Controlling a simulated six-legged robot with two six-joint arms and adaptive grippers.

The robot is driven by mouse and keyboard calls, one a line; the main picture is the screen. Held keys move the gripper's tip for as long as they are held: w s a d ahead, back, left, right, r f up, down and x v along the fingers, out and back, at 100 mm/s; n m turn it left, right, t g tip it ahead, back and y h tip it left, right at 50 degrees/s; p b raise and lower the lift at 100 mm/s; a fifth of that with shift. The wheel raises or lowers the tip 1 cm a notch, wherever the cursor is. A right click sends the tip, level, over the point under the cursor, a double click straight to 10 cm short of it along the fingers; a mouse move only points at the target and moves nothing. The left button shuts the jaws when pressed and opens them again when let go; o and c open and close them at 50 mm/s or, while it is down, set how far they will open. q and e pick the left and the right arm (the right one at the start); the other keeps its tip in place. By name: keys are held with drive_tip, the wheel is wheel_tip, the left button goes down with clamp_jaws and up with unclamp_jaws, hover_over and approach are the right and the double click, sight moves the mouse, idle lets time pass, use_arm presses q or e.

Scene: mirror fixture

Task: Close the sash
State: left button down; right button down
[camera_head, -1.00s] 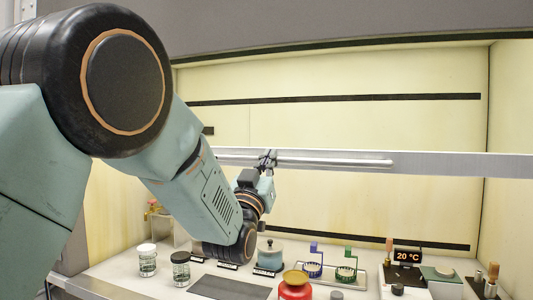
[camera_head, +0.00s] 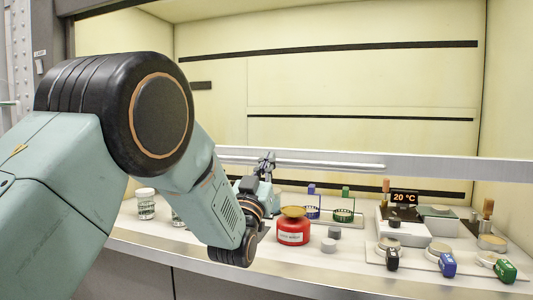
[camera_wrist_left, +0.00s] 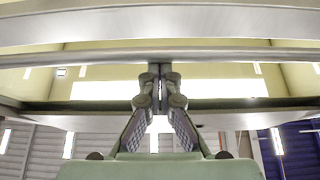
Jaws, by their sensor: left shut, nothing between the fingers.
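The sash (camera_head: 450,168) is a clear pane with a grey bottom rail, hanging partway down across the hood opening. A horizontal silver handle bar (camera_head: 335,165) runs along the rail. My left gripper (camera_head: 267,158) is at the handle's left part, its fingers shut with nothing between them. In the left wrist view the closed fingertips (camera_wrist_left: 160,70) meet or nearly meet the handle bar (camera_wrist_left: 230,57); exact contact is hard to tell. The rail (camera_wrist_left: 250,22) lies beyond it. My right gripper is not in view.
On the bench stand a red container (camera_head: 293,232), jars (camera_head: 146,204), blue and green racks (camera_head: 343,208), a 20 °C display device (camera_head: 404,198), and a tray with small bottles (camera_head: 447,264) near the front edge. An open gap remains between rail and bench.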

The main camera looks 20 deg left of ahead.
use_arm(q)
wheel_tip(320, 180, down, 24)
drive_tip(key=b, duration=1.2)
drive_tip(key=shift+w, duration=0.2)
